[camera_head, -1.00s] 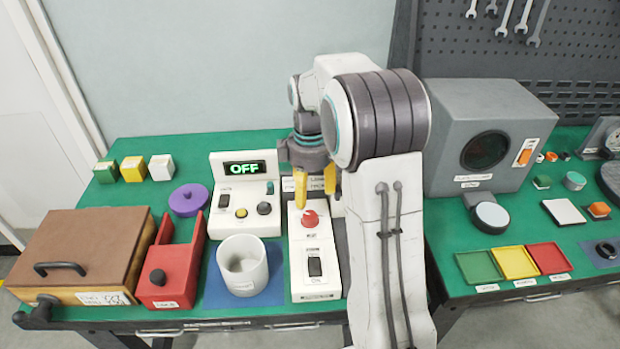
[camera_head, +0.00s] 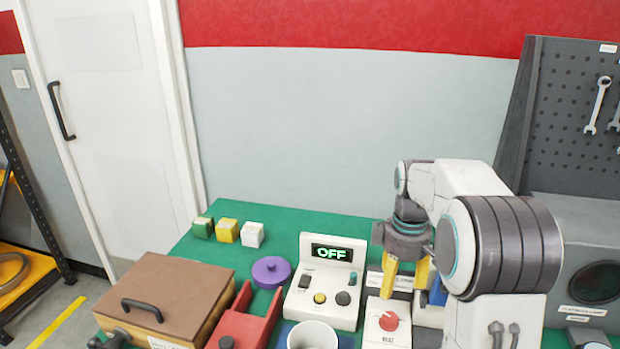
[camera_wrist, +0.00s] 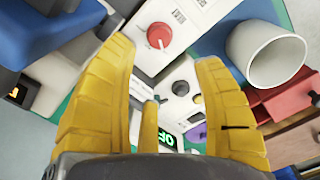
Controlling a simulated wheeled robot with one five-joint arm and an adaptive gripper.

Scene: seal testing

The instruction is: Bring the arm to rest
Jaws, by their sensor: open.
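My gripper (camera_head: 405,275) has yellow fingers and hangs from my white and grey arm at the right of the head view. It is above the back of the white box with the red knob (camera_head: 389,321). The control box (camera_head: 322,282) has a display reading OFF in the head view. My arm hides part of the bench behind it.
A white cup (camera_head: 312,335), a red box (camera_head: 243,325), a purple disc (camera_head: 271,271) and a brown-lidded box (camera_head: 165,295) stand left of my gripper. Several small blocks (camera_head: 227,230) sit at the back left. A grey machine (camera_head: 590,240) is at the right. Air above the bench's left is clear.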

